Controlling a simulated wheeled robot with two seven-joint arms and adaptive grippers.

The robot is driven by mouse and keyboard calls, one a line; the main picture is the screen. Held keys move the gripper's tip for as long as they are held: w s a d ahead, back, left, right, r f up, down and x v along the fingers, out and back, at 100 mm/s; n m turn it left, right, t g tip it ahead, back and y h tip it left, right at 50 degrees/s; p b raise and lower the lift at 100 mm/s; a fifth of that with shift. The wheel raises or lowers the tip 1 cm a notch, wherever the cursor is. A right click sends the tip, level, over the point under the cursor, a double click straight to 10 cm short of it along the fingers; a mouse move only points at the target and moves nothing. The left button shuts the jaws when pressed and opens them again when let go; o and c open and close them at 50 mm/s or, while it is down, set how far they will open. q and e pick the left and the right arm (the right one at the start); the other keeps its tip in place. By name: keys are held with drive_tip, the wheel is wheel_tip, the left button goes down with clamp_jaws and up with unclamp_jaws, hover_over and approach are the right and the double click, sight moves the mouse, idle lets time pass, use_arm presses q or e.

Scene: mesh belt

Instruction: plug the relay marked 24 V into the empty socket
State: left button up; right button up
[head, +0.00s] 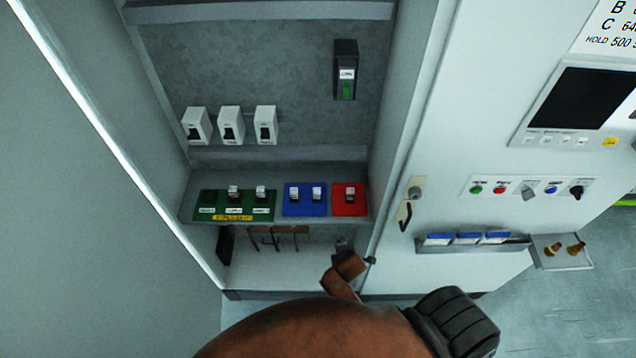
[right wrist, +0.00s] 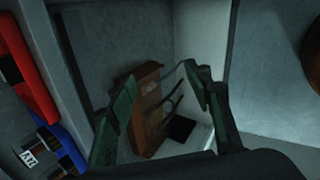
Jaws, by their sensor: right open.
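The green socket block (head: 222,213) sits on the cabinet shelf. Its leftmost socket (head: 208,198) looks dark and empty. Two white-topped relays (head: 234,192) stand in its other places. The blue block (head: 305,207) holds two relays and the red block (head: 350,207) holds one. My right gripper (right wrist: 160,76) is open and empty, below the shelf near the red block's end. In the head view it is mostly hidden by my arm. My left gripper is not in view.
A brown rack (right wrist: 147,108) with dark bars shows beyond my right fingers, under the shelf. White breakers (head: 231,124) and a black device (head: 345,70) are on the back panel. The cabinet's side wall (head: 407,120) bounds the right. A small tray (head: 562,251) juts out further right.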

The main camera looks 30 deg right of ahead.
wheel_tip(320, 180, up, 14)
drive_tip(key=w+d+n+h+p, duration=0.1)
drive_tip(key=w+n+p, duration=0.1)
drive_tip(key=n+p, duration=0.15)
drive_tip(key=n+t+h, duration=0.2)
drive_tip(key=n+t, duration=0.1)
drive_tip(key=n, duration=0.9)
approach(317, 193)
drive_tip(key=w+d+f, duration=0.1)
drive_tip(key=d+f, duration=0.1)
drive_tip(key=shift+w+d+f+p, duration=0.1)
drive_tip(key=shift+w+d+p, duration=0.2)
drive_tip(key=shift+w+p, duration=0.1)
drive_tip(key=shift+w, duration=0.25)
drive_tip(key=shift+n+t, duration=0.25)
drive_tip(key=shift+t, duration=0.05)
drive_tip(key=x, duration=0.7)
drive_tip(key=shift+w+a+f+p, duration=0.3)
drive_tip(key=shift+w+p, duration=0.05)
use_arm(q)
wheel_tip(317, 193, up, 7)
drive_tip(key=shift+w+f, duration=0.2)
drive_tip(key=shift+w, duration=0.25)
use_arm(e)
drive_tip(key=c, duration=1.2)
